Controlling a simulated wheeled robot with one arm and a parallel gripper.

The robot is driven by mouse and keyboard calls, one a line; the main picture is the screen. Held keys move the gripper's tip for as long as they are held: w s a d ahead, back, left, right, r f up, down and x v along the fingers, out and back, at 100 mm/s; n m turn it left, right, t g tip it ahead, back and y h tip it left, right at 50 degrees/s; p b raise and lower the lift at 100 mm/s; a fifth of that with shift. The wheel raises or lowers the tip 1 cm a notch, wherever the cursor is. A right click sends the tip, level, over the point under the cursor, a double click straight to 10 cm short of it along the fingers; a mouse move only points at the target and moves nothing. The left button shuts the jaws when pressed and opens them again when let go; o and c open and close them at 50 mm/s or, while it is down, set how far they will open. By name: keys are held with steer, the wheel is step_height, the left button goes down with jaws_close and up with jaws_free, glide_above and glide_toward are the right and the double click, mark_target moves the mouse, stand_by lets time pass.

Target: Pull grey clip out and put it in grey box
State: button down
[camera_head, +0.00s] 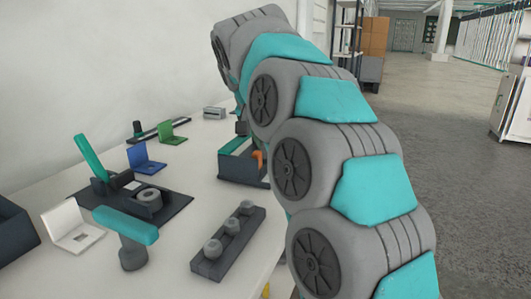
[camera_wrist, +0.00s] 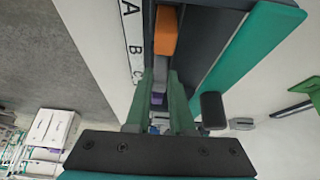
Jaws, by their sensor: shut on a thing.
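My gripper (camera_wrist: 160,72) shows in the wrist view with its two green fingers close together, shut on a small grey piece (camera_wrist: 160,66) that looks like the grey clip. It sits in or just over the slot of a dark holder (camera_wrist: 215,28), in line with an orange clip (camera_wrist: 165,30). A purple piece (camera_wrist: 157,99) shows between the fingers.
Open blue (camera_head: 146,158), green (camera_head: 173,134) and white (camera_head: 74,230) hinged pieces stand on the white table. A dark base (camera_head: 172,214) with a teal lever, a teal-handled tool (camera_head: 126,230), a bolt block (camera_head: 230,242) and a dark bin (camera_head: 14,232) are nearer.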

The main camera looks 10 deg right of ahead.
steer(key=shift+r, duration=0.35)
steer(key=shift+r+p, duration=0.9)
steer(key=shift+r, duration=0.45)
steer(key=shift+r, duration=1.6)
steer(key=shift+f, duration=0.15)
